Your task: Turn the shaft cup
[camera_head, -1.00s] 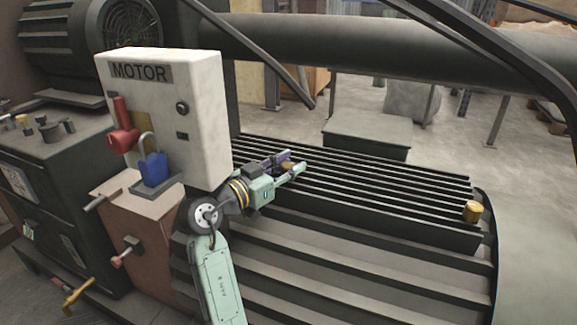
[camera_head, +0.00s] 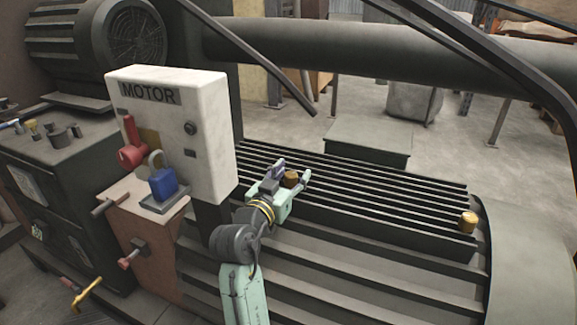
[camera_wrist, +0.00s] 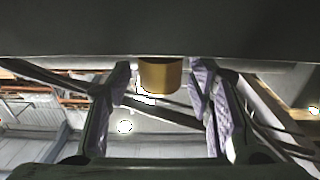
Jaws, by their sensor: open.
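A small brass-coloured cup (camera_head: 290,179) stands on the dark ribbed top of the machine. My gripper (camera_head: 293,170) is open, with its fingers on either side of this cup in the head view. In the wrist view the same cup (camera_wrist: 160,76) shows between the two purple-padded fingers, with gaps on both sides, so it is not gripped. A second brass-coloured cup (camera_head: 468,222) stands at the right end of the ribbed top, away from my gripper. I cannot tell which cup is the shaft cup.
A white MOTOR box (camera_head: 190,125) with a red handle (camera_head: 131,150) and a blue padlock (camera_head: 163,183) stands left of my arm. Dark raised ribs (camera_head: 390,215) run to the right. A dark diagonal bar (camera_head: 262,62) passes overhead.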

